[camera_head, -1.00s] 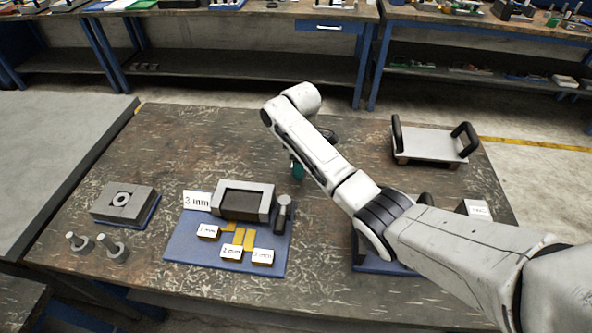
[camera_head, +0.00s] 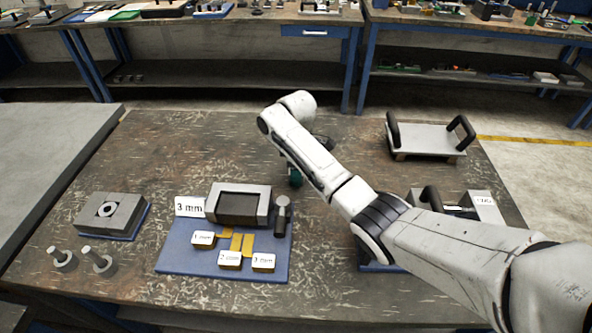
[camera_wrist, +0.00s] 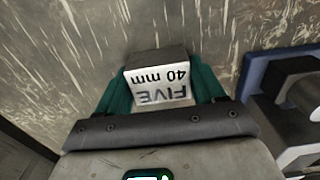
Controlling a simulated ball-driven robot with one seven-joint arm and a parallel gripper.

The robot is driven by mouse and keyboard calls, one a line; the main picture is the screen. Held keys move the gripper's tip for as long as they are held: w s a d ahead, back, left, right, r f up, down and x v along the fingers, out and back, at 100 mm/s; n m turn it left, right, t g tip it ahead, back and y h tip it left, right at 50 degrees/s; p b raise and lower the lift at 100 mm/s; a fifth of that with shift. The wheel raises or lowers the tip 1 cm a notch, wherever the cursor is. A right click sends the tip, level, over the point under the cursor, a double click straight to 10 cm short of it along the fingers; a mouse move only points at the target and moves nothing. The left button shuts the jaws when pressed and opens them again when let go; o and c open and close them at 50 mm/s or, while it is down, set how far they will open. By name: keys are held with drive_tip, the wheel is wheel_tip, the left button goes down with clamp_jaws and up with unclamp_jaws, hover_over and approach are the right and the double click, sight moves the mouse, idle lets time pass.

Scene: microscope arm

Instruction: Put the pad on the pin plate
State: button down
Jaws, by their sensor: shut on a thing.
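My gripper (camera_wrist: 162,88) has teal fingers and is shut on a grey block (camera_wrist: 155,62) with a white label reading "FIVE 40 mm". I cannot tell whether this block is the pad. In the head view my gripper (camera_head: 294,177) is mostly behind my arm, over the far middle of the table, and the block's height above the table is unclear. No thing is marked as the pin plate. A grey block with a ring (camera_head: 110,211) sits on a blue mat at the left. Two round-based pins (camera_head: 63,258) stand in front of it.
A blue board (camera_head: 190,262) bears a grey frame (camera_head: 239,204), a "3 mm" card and several labelled yellow pieces. A plate with two black handles (camera_head: 428,140) stands at the back right. My arm partly hides a dark-handled fixture (camera_head: 483,205). The far middle table is mostly clear.

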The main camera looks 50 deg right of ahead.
drive_tip(key=shift+f, duration=0.1)
drive_tip(key=shift+c, duration=0.6)
unclamp_jaws()
